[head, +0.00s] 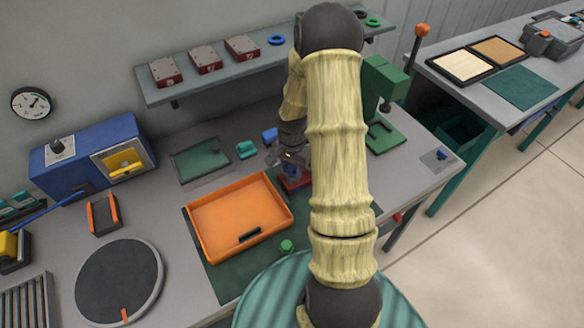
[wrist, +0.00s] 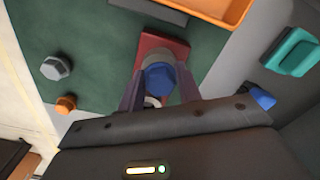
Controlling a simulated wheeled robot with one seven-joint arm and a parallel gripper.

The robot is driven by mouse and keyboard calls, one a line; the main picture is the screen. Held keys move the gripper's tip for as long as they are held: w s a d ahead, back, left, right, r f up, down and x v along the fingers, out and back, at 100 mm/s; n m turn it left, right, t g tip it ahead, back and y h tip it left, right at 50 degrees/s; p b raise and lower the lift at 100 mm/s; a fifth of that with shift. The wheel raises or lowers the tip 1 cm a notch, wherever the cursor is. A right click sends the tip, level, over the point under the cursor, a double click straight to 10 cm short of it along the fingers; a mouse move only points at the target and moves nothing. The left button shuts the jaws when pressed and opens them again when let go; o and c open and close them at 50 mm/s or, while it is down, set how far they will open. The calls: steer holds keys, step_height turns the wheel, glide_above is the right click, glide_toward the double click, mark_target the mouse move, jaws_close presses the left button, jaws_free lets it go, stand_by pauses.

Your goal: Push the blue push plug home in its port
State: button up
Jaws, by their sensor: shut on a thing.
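The blue push plug (wrist: 159,79) is between the fingers of my gripper (wrist: 160,72) in the wrist view. My gripper is shut on it. The plug is over a red block (wrist: 162,43), which seems to carry the port; the fingers and plug cover the port opening. I cannot tell how deep the plug sits. In the head view my gripper (head: 289,160) is low over the red block (head: 296,183), and my arm hides part of this spot.
An orange tray (head: 205,245) stands close to the left of the red block. A teal piece (head: 246,150) and a blue piece (head: 270,135) lie behind. A green press (head: 385,135) stands to the right. A grey hex piece (wrist: 55,67) and an orange piece (wrist: 66,104) lie on the green mat.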

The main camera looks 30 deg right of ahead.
mark_target(292, 168)
steer(key=o, duration=1)
steer(key=shift+o, duration=0.2)
steer(key=shift+r, duration=0.1)
step_height(292, 168, up, 17)
steer(key=b, duration=0.2)
steer(key=shift+r, duration=0.1)
steer(key=s+a+f+n+t, duration=0.1)
steer(key=s+a+n+t, duration=0.1)
steer(key=s+a+n, duration=0.9)
steer(key=shift+s+a+f+n+t, duration=0.35)
steer(key=shift+s+a, duration=0.35)
steer(key=shift+a, duration=0.5)
